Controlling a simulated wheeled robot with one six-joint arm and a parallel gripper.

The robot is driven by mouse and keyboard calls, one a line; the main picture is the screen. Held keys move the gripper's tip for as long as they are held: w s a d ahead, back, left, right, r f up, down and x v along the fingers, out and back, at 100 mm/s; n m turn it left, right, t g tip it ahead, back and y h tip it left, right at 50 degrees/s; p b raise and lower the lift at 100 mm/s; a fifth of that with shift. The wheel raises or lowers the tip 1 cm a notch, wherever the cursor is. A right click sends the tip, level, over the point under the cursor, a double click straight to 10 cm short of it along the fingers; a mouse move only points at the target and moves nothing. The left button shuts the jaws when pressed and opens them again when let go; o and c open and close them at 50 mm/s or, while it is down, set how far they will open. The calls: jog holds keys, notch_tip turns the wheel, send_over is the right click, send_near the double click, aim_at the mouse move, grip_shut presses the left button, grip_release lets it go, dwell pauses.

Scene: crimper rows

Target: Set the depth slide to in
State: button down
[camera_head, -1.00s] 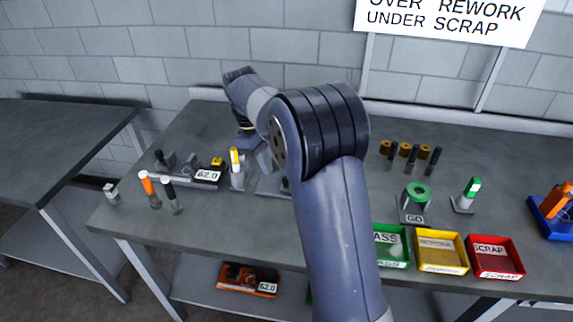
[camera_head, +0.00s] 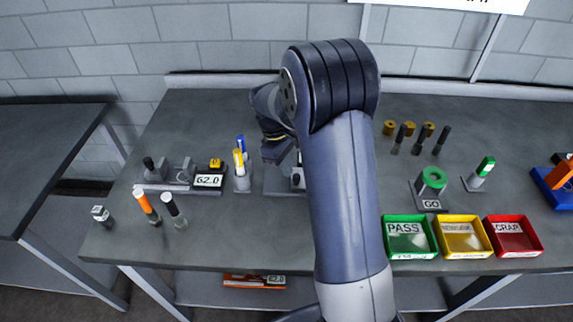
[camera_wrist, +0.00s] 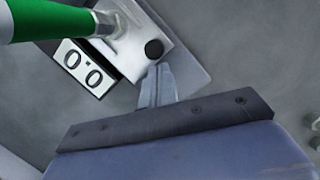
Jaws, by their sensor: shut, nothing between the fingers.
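In the wrist view, a metal block with a round black knob (camera_wrist: 153,49) stands on a grey base plate (camera_wrist: 188,50), next to a white 0.0 readout (camera_wrist: 84,68). I cannot tell for sure which part is the depth slide. My gripper (camera_wrist: 158,72) is shut and empty, its tips beside the block just below the knob; touching or apart is unclear.
Green PASS (camera_head: 408,252), yellow (camera_head: 464,252) and red (camera_head: 515,252) trays line the front right.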

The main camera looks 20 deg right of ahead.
jog(key=shift+s+d, duration=0.2)
jog(key=shift+d, duration=0.3)
jog(key=shift+s+d, duration=0.15)
jog(key=shift+d, duration=0.35)
jog(key=v, duration=1.1)
jog(key=shift+b, duration=0.4)
jog(key=shift+a+f, duration=0.1)
jog(key=x, duration=1)
jog(key=shift+s+f+p, duration=0.1)
jog(key=shift+f+p, duration=0.15)
jog(key=shift+p, duration=0.15)
